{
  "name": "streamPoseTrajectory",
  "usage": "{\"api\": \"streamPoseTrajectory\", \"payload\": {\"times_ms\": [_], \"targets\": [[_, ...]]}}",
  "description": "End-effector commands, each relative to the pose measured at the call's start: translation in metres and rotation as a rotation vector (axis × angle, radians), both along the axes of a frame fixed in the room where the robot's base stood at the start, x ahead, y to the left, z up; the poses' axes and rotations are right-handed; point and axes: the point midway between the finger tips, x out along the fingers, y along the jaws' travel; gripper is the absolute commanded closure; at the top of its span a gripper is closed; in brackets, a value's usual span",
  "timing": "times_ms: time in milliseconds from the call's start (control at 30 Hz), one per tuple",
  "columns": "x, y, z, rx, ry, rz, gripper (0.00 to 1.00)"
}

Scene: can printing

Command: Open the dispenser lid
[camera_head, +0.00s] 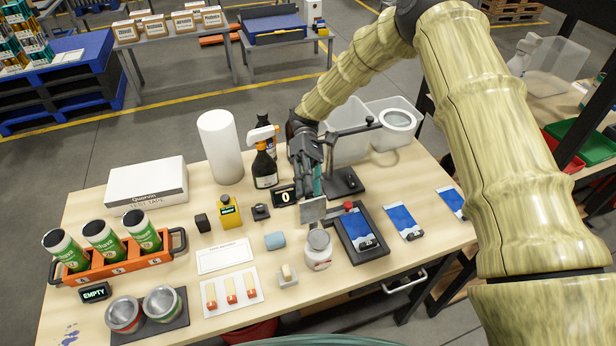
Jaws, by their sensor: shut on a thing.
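A white jar-like dispenser (318,252) with a printed label stands near the front middle of the table. A flat grey square plate, which looks like its lid (312,210), stands tilted up just behind and above the jar's round top. My gripper (313,190) points down from behind and is shut at the plate's upper edge. The fingers hide part of that edge, so the exact grip is hard to see. A teal strip shows beside the fingers. I cannot tell whether a hinge joins the plate to the jar.
A black stand (345,183) and a dark pad with a blue-white sheet (362,230) are close on the right. A spray bottle (264,168) and a counter reading 0 (284,195) are on the left.

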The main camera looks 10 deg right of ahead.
Motion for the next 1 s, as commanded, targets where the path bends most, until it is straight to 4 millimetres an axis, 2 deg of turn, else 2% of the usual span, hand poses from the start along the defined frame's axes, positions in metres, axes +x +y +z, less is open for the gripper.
{"api": "streamPoseTrajectory", "payload": {"times_ms": [467,500,600,1000], "targets": [[-0.0055,-0.0008,-0.0044,-0.002,0.013,-0.003,1.00],[-0.0055,-0.0008,-0.0044,-0.002,0.013,-0.003,0.79],[-0.0053,-0.0007,-0.0040,-0.002,0.014,-0.003,0.60],[-0.0003,0.0004,-0.0017,-0.002,0.011,-0.001,0.60]]}}
